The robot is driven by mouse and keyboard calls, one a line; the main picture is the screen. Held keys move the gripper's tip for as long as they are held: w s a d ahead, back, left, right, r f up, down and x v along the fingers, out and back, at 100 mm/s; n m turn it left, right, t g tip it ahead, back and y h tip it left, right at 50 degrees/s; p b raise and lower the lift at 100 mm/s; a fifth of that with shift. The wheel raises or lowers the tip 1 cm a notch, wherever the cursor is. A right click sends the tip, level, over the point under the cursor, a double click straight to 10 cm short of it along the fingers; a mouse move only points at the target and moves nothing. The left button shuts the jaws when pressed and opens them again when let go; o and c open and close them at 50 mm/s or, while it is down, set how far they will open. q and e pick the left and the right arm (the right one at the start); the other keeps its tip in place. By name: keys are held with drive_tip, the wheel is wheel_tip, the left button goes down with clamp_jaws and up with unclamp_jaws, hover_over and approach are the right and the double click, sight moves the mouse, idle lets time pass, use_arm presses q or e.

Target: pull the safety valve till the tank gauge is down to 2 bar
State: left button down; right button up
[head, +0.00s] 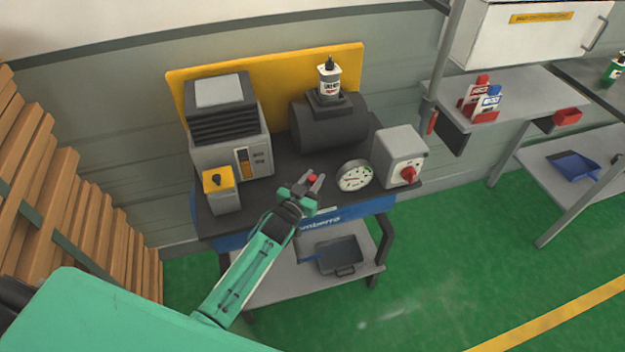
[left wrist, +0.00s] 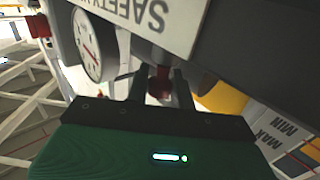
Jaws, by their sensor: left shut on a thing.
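The safety valve shows as a small red knob (head: 312,178) at the front of the compressor bench. My left gripper (head: 314,184) is shut on it. In the left wrist view the red valve part (left wrist: 159,82) sits between the two dark fingers of my left gripper (left wrist: 160,88). The round white tank gauge (head: 355,176) stands just right of the gripper. It also shows in the left wrist view (left wrist: 88,45), tilted, with a red needle; its reading is too small to tell. The dark tank (head: 330,128) lies behind. My right gripper is not in view.
A grey box with a red knob (head: 400,158) stands right of the gauge. A grey ribbed machine (head: 228,130) and a yellow-topped box (head: 219,190) stand left. A bottle (head: 329,80) is on the tank. A sign reading SAFETY (left wrist: 140,18) hangs close to my left gripper.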

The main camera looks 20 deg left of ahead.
use_arm(q)
drive_tip(key=shift+r, duration=0.65)
drive_tip(key=c, duration=1.2)
unclamp_jaws()
drive_tip(key=shift+f, duration=0.1)
drive_tip(key=shift+s+a+f, duration=0.1)
drive_tip(key=shift+s, duration=0.4)
drive_tip(key=s+a+b, duration=0.2)
drive_tip(key=s+b, duration=0.1)
drive_tip(key=s, duration=0.9)
drive_tip(key=shift+s+a, duration=0.2)
drive_tip(key=shift+s, duration=0.15)
